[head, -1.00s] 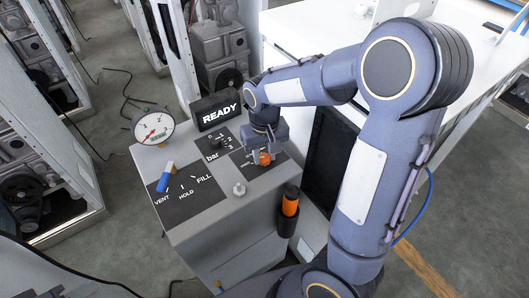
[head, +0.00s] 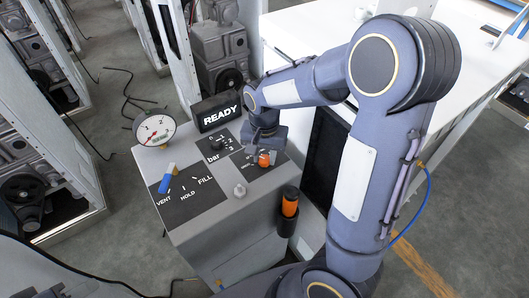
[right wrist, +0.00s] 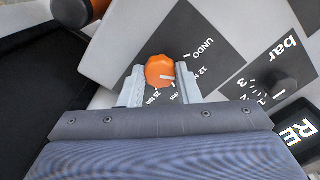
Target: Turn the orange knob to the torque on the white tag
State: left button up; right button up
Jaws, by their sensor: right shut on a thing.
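The orange knob (right wrist: 160,71) sits on a dark plate on top of the grey cabinet. It also shows in the head view (head: 264,159). I cannot make out a white tag in either view. My left gripper is not in view.
The cabinet top also holds a black bar knob (head: 215,144), a blue lever (head: 167,179), a grey knob (head: 240,190), a dial gauge (head: 154,129) and a READY display (head: 217,112). An orange-and-black tool (head: 289,206) hangs in a holder on the cabinet's right side.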

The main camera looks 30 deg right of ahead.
aim_at(264, 158)
jog(key=m+p, duration=0.1)
jog(key=m, duration=0.3)
jog(key=shift+r+m+p, duration=0.15)
jog(key=shift+m+p, duration=0.15)
jog(key=m+p, duration=0.2)
jog(key=m, duration=0.2)
jog(key=shift+m, duration=0.4)
jog(key=o, duration=1)
notch_tip(264, 158, up, 8)
jog(key=shift+f+p, duration=0.2)
jog(key=shift+p, duration=0.15)
